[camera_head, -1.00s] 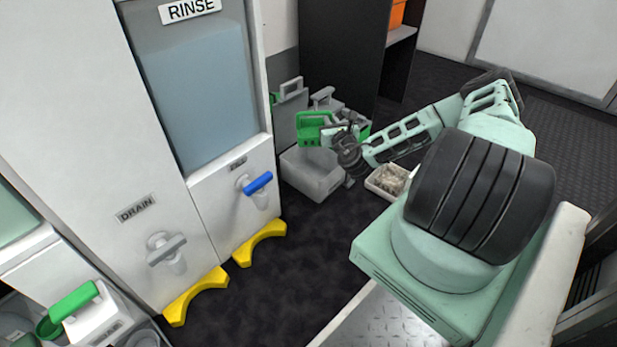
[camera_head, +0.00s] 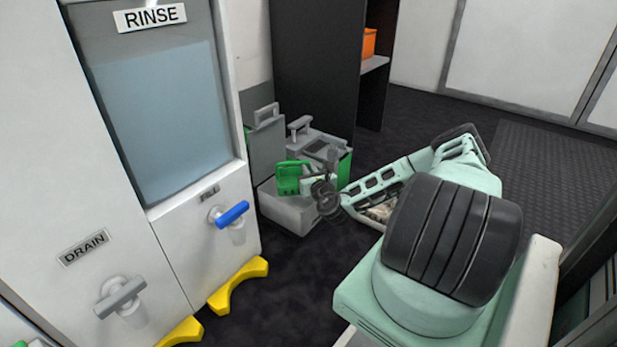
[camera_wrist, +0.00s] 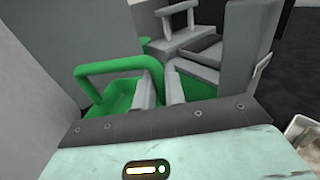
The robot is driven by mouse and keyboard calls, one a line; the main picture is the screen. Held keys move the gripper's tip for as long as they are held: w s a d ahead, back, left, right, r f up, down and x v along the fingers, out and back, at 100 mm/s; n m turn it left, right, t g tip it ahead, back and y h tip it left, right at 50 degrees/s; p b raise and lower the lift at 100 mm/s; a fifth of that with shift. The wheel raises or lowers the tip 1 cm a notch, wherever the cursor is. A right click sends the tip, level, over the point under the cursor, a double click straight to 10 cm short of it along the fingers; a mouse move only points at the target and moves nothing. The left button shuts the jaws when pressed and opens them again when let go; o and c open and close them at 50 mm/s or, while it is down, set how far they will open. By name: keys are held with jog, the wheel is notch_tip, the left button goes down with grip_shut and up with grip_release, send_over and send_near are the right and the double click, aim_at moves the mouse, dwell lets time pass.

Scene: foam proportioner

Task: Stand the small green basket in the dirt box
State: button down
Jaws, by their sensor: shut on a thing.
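The small green basket (camera_head: 289,179) is held by my gripper (camera_head: 312,185), which is shut on its side nearest the arm. In the wrist view the basket (camera_wrist: 116,98) shows left of the fingers (camera_wrist: 159,90), with its looped handle up. In the head view its lower part overlaps the rim of an open light grey box (camera_head: 286,213). I cannot tell whether it touches the box or its floor. A small pale tray with rubble-like contents (camera_head: 377,213) lies to the right, partly behind my arm. No label shows which one is the dirt box.
Grey handled units (camera_head: 318,148) stand close behind the basket. The white rinse cabinet (camera_head: 205,250), with a blue lever (camera_head: 232,214) and yellow feet (camera_head: 238,284), is close on the left. Dark floor (camera_head: 290,285) in front is clear.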

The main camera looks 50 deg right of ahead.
jog(key=shift+f, duration=0.1)
jog(key=shift+f+p, duration=0.25)
jog(key=shift+p, duration=0.25)
jog(key=c, duration=1.5)
grip_release()
jog(key=shift+f, duration=0.1)
jog(key=shift+b, duration=0.35)
jog(key=shift+s+a+r, duration=0.1)
jog(key=shift+s+r, duration=0.05)
jog(key=shift+r, duration=0.3)
jog(key=p+v, duration=0.6)
jog(key=v, duration=0.5)
jog(key=shift+s+a+f+p, duration=0.1)
jog(key=shift+s+a+p, duration=0.15)
jog(key=shift+p, duration=0.1)
